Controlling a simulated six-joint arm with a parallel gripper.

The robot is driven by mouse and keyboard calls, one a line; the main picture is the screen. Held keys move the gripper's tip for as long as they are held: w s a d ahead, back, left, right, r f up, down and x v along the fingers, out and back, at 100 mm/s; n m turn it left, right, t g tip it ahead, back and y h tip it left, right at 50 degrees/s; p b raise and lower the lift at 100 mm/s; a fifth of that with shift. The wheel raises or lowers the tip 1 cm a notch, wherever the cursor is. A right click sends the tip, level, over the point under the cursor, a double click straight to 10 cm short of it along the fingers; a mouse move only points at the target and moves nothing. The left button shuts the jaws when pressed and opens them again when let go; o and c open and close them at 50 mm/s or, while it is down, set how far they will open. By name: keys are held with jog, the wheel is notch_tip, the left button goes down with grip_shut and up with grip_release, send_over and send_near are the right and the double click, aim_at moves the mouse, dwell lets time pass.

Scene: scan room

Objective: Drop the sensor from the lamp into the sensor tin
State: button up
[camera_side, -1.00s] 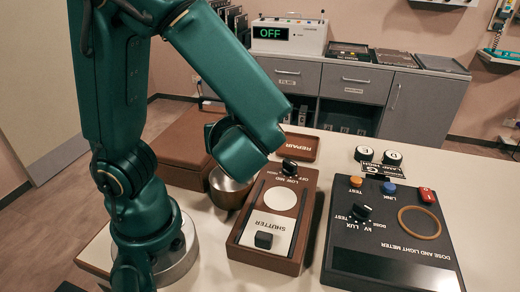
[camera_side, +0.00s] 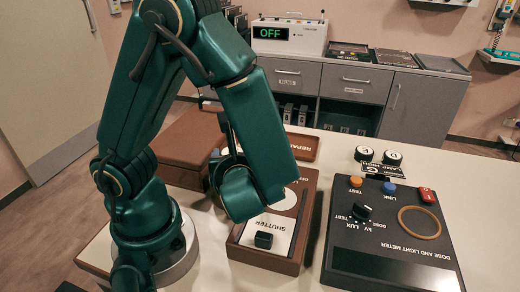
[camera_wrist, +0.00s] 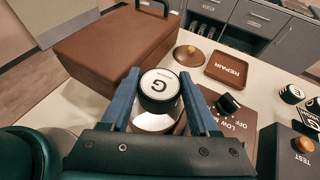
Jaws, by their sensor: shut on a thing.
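The sensor (camera_wrist: 160,88), a round black puck with a white top marked G, is between the blue fingers of my gripper (camera_wrist: 160,88) in the wrist view. The gripper is shut on it. Just below it shows the round, pale metallic inside of what looks like the sensor tin (camera_wrist: 154,123); the sensor covers part of it. In the side view my wrist hides the tin, the fingers and the sensor. The brown lamp (camera_side: 268,248) with the shutter stands just right of the wrist, its pale disc partly covered. Its knob (camera_wrist: 229,104) shows in the wrist view.
A brown case (camera_wrist: 120,42) stands behind on the left. A round brown lid (camera_wrist: 187,52) and the REPAIR tray (camera_wrist: 226,68) lie beyond the tin. The dose and light meter (camera_side: 390,255) and two other pucks (camera_side: 364,153) are on the right.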

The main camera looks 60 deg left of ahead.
jog(key=o, duration=1.5)
jog(key=shift+v, duration=2.55)
